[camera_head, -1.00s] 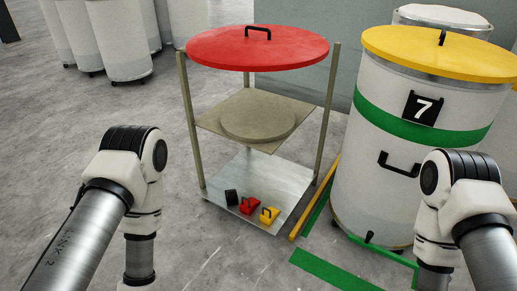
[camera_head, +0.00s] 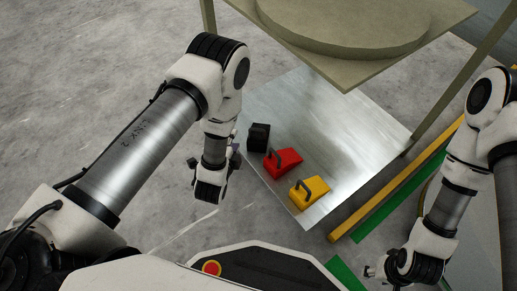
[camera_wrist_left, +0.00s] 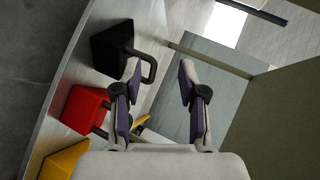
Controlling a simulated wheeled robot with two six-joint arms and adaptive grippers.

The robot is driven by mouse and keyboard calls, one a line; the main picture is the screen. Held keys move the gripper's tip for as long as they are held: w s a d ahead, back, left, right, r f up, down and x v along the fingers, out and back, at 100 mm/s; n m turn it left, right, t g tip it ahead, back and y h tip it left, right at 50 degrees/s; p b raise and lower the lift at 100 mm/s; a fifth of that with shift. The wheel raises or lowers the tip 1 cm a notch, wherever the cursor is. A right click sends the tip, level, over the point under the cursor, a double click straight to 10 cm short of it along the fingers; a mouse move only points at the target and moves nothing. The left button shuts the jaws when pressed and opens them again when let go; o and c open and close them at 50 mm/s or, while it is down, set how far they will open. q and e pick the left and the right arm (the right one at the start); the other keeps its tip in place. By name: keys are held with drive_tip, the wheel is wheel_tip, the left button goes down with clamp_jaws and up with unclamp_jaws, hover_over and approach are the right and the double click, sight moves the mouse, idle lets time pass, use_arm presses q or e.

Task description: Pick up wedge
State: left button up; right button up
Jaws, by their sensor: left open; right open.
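Three wedges with handles stand in a row on a metal plate: a black wedge (camera_head: 259,137), a red wedge (camera_head: 284,162) and a yellow wedge (camera_head: 311,193). My left gripper (camera_wrist_left: 160,75) is open and empty; in the wrist view the black wedge (camera_wrist_left: 110,50) is left of its fingers, its handle close to the left fingertip. The red wedge (camera_wrist_left: 84,110) and yellow wedge (camera_wrist_left: 66,160) are lower left there, partly cut off or covered. In the head view the left wrist hangs just left of the plate, fingers partly hidden. My right gripper (camera_head: 392,268) is low at the right, apart from the wedges.
The metal plate (camera_head: 345,135) is the bottom shelf of a stand with posts (camera_head: 462,78). A khaki shelf (camera_head: 440,30) bearing a round disc (camera_head: 350,25) overhangs its far part. A yellow bar (camera_head: 390,185) and green strips (camera_head: 400,190) lie right of the plate. Floor on the left is clear.

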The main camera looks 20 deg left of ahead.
sight(257, 129)
use_arm(q)
drive_tip(key=w+d+f+m+b, duration=0.1)
drive_tip(key=w+b, duration=0.1)
drive_tip(key=w, duration=0.1)
drive_tip(key=w+d+f+t+b, duration=0.1)
drive_tip(key=w+d+b, duration=0.1)
drive_tip(key=w, duration=0.1)
drive_tip(key=w+d+f+m+t+h+b, duration=0.1)
drive_tip(key=w+d+b, duration=0.1)
drive_tip(key=w, duration=0.1)
drive_tip(key=shift+f+m+b, duration=0.3)
drive_tip(key=shift+f+b, duration=0.05)
drive_tip(key=shift+f, duration=0.05)
drive_tip(key=shift+r, duration=0.15)
clamp_jaws()
use_arm(e)
wheel_tip(257, 129, down, 8)
drive_tip(key=shift+w+f, duration=0.2)
drive_tip(key=shift+w, duration=0.15)
